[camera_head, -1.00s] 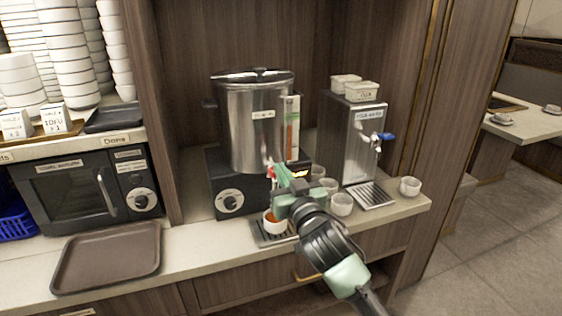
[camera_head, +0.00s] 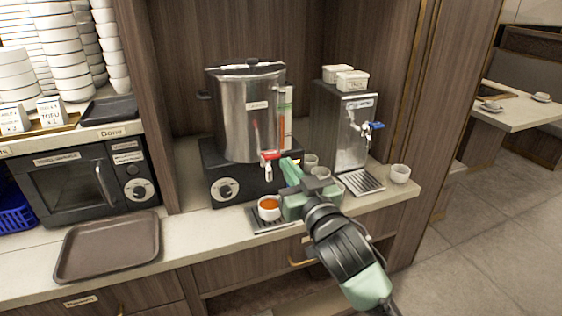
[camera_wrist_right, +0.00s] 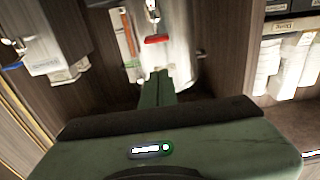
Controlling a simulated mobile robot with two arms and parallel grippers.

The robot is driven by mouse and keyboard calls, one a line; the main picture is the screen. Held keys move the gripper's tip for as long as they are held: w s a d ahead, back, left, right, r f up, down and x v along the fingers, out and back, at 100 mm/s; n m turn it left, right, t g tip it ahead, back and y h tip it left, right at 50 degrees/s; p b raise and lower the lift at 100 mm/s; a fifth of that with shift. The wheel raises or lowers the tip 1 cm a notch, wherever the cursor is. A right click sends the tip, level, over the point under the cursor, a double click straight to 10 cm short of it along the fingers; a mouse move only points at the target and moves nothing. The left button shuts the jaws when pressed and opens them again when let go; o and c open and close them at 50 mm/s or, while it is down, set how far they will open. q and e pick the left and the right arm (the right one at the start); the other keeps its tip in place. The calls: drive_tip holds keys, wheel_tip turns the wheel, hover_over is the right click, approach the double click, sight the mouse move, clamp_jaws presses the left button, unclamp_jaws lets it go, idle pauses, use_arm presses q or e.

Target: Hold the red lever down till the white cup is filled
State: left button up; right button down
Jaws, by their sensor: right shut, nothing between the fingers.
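The red lever (camera_head: 270,156) sits on the tap at the front of the steel urn (camera_head: 250,112), and it also shows in the right wrist view (camera_wrist_right: 156,39). The white cup (camera_head: 262,213) stands upright on the drip tray below the tap, with orange-brown liquid near its rim. I see no clear stream falling into it. My right gripper (camera_head: 287,165) is just right of the lever, apart from it. In the right wrist view its fingers (camera_wrist_right: 158,80) are together and empty, with the lever beyond their tips. My left gripper is not in view.
A second dispenser (camera_head: 345,125) with a blue lever stands right of the urn. Several small empty cups (camera_head: 400,174) stand around it. A brown tray (camera_head: 108,248) lies on the counter at left, before a black microwave (camera_head: 85,180).

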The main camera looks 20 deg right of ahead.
drive_tip(key=s, duration=0.2)
drive_tip(key=shift+s+r, duration=0.1)
drive_tip(key=shift+s, duration=0.25)
